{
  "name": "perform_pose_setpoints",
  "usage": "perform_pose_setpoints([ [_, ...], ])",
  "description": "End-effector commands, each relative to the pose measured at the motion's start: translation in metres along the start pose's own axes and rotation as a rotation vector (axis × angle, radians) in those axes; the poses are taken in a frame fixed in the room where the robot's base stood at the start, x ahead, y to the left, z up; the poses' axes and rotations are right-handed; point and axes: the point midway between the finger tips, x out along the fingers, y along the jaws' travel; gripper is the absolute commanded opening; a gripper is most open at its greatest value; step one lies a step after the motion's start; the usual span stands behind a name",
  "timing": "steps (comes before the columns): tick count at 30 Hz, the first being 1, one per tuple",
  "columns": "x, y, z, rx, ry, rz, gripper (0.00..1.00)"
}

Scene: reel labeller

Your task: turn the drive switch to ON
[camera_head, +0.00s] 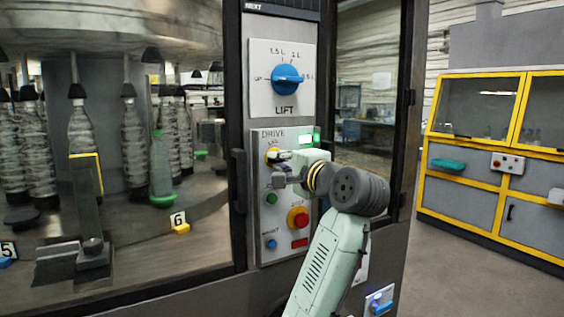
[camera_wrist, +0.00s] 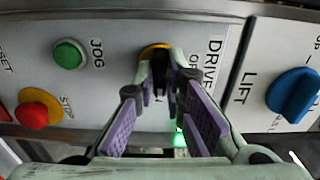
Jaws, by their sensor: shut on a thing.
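The drive switch (camera_wrist: 157,77) is a dark handle on a yellow round base on the DRIVE panel (camera_head: 265,215). A green lamp (camera_head: 316,138) is lit at the panel's upper right.
Below the switch are a green JOG button (camera_head: 271,198), a red STOP button (camera_head: 298,218) on yellow and a blue button (camera_head: 271,243). The blue LIFT knob (camera_head: 288,79) is above. A black door handle (camera_head: 239,180) stands left of the panel.

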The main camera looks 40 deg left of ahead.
Motion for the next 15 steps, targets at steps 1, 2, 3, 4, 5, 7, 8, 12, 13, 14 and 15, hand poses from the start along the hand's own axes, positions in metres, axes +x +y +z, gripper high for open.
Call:
perform_pose_setpoints([
  [1, -0.0007, -0.0011, -0.0013, 0.013, 0.004, -0.003, 0.00],
  [2, -0.0007, -0.0010, -0.0014, 0.019, 0.004, -0.003, 0.00],
  [3, -0.0007, -0.0010, -0.0014, 0.027, 0.004, -0.003, 0.00],
  [4, -0.0007, -0.0010, -0.0014, 0.032, 0.004, -0.003, 0.00],
  [5, -0.0007, -0.0010, -0.0014, 0.037, 0.004, -0.003, 0.00],
  [7, -0.0007, -0.0010, -0.0015, 0.043, 0.004, -0.003, 0.00],
  [8, -0.0007, -0.0010, -0.0015, 0.045, 0.004, -0.003, 0.00],
  [12, -0.0008, -0.0009, -0.0016, 0.048, 0.004, -0.002, 0.00],
  [13, -0.0008, -0.0009, -0.0016, 0.048, 0.004, -0.002, 0.00],
  [14, -0.0008, -0.0009, -0.0016, 0.048, 0.004, -0.002, 0.00],
  [15, -0.0008, -0.0009, -0.0016, 0.048, 0.004, -0.002, 0.00],
])
